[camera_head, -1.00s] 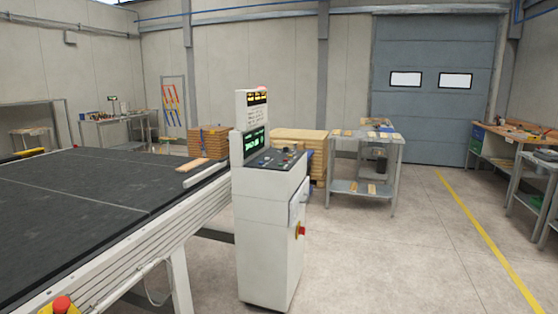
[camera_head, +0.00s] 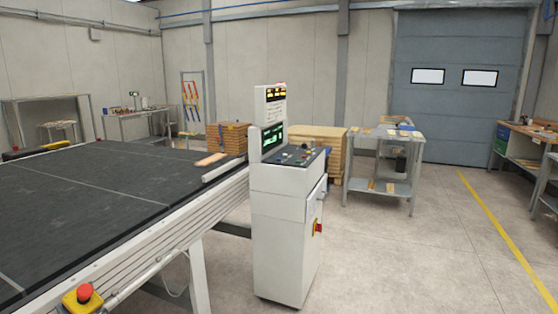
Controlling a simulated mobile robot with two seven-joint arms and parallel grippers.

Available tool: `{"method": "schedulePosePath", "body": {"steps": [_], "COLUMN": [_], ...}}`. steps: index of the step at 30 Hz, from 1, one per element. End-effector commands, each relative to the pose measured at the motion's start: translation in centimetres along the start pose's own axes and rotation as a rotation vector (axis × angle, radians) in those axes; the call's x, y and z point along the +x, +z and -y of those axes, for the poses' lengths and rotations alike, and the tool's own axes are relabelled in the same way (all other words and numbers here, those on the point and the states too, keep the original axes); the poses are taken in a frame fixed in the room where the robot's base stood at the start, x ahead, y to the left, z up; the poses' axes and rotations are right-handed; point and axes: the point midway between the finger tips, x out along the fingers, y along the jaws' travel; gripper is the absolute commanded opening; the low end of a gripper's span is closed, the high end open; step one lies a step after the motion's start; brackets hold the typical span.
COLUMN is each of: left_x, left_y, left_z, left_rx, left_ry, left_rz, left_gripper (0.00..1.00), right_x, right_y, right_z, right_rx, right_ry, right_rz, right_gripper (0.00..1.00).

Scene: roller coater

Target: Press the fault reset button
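A white control console (camera_head: 282,235) stands on the floor near the picture's middle, beside the conveyor. Its sloped dark panel (camera_head: 296,156) carries several small buttons and knobs, too small to tell which one is the fault reset button. A lit green screen (camera_head: 272,135) stands behind the panel, with a sign and yellow display (camera_head: 276,95) above it. Neither of my grippers shows in the head view.
A long dark conveyor bed (camera_head: 90,190) fills the left, with a red button on a yellow box (camera_head: 84,293) at its near corner. A wooden board (camera_head: 211,159) lies on it. A grey metal table (camera_head: 383,187) stands behind the console at right. The floor (camera_head: 420,260) at right is clear.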

Motion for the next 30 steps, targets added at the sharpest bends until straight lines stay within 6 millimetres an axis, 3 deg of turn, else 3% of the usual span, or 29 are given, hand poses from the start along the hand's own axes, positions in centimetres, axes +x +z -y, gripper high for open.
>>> {"method": "schedulePosePath", "body": {"steps": [1,10,30], "left_x": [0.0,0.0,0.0], "left_y": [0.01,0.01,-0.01], "left_z": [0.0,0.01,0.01], "left_rx": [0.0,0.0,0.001], "left_ry": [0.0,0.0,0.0], "left_rz": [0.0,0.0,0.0], "left_gripper": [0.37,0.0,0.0], "right_x": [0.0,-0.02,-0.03], "right_y": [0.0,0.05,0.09], "right_z": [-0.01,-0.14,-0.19], "right_rx": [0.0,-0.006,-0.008], "right_ry": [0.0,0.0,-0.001], "right_rz": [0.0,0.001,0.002], "right_gripper": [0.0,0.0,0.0]}}
